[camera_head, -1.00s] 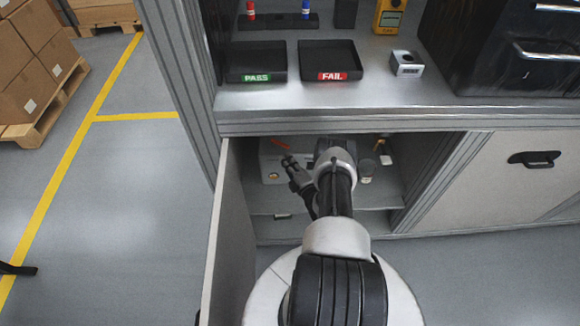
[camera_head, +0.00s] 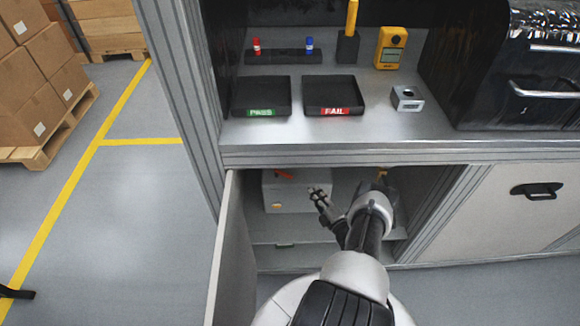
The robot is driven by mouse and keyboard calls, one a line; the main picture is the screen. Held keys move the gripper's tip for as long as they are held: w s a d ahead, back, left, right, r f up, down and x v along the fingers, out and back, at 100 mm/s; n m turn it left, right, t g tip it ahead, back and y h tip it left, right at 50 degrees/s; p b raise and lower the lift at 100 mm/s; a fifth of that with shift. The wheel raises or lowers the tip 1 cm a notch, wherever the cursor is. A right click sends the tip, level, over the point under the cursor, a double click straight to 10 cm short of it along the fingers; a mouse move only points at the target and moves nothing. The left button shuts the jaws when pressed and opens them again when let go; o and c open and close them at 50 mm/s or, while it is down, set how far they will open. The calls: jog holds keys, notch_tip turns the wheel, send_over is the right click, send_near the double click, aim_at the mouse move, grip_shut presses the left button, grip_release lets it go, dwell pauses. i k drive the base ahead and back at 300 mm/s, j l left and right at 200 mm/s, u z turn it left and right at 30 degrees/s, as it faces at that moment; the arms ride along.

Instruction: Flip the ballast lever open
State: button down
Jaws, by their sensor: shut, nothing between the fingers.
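A light grey box (camera_head: 290,199) sits inside the open lower cabinet, toward its left side. An orange-red part (camera_head: 285,175), which looks like the lever, lies along the top of the box. A small orange spot shows on the box's front. My gripper (camera_head: 318,193) is shut and empty, in front of the right part of the box and to the right of the orange-red part. I cannot tell whether it touches the box. My arm hides the right part of the cabinet's inside.
The cabinet door (camera_head: 231,250) stands open at the left. The worktop (camera_head: 400,140) above holds a PASS tray (camera_head: 261,96), a FAIL tray (camera_head: 333,95), a machined housing (camera_head: 407,98) and a yellow meter (camera_head: 391,47). A yellow item inside the cabinet is partly hidden behind my arm.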

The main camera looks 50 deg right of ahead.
aim_at(277, 172)
jog(key=k+j, duration=0.2)
jog(key=j, duration=0.15)
jog(key=k+j, duration=0.25)
jog(key=j, duration=0.15)
jog(key=k+j, duration=0.2)
jog(key=j, duration=0.15)
